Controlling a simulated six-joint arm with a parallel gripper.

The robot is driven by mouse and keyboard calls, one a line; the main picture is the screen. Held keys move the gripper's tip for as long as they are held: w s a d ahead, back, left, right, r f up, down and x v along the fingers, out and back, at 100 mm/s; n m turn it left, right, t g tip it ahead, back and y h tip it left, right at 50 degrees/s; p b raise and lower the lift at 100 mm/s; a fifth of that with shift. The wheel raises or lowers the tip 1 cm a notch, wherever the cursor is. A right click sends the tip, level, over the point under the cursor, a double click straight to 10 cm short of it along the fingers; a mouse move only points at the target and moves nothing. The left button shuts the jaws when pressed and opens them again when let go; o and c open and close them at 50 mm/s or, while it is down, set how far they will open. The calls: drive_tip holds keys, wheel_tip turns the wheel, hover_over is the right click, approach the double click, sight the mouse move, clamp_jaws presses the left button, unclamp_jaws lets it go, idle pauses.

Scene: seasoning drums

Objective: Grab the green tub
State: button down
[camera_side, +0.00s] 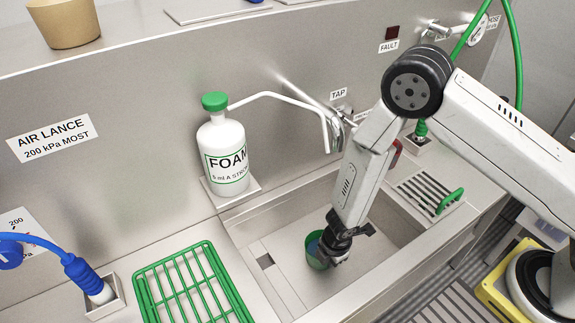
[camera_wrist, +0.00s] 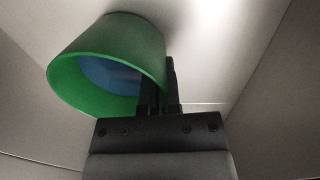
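The green tub (camera_side: 313,248) is in the sink basin, partly hidden behind my gripper in the side view. In the wrist view the tub (camera_wrist: 118,38) shows its open mouth, with a green rim and blue inside. My gripper (camera_side: 326,252) reaches down into the basin at the tub's right side. In the wrist view my gripper's two black fingers (camera_wrist: 160,88) are close together at the right part of the tub's rim, with the wall apparently between them. The tub's base is hidden in the side view, so I cannot tell whether it touches the basin floor.
The basin walls (camera_side: 255,262) surround the tub. A white FOAM bottle (camera_side: 222,152) with a green cap stands behind the basin, beside a tap spout (camera_side: 290,97). A green wire rack (camera_side: 190,285) lies to the left. A slotted drain with a green handle (camera_side: 449,200) is at the right.

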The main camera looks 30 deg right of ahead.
drive_tip(key=shift+r, duration=1.25)
drive_tip(key=shift+r, duration=3.65)
drive_tip(key=shift+r, duration=0.1)
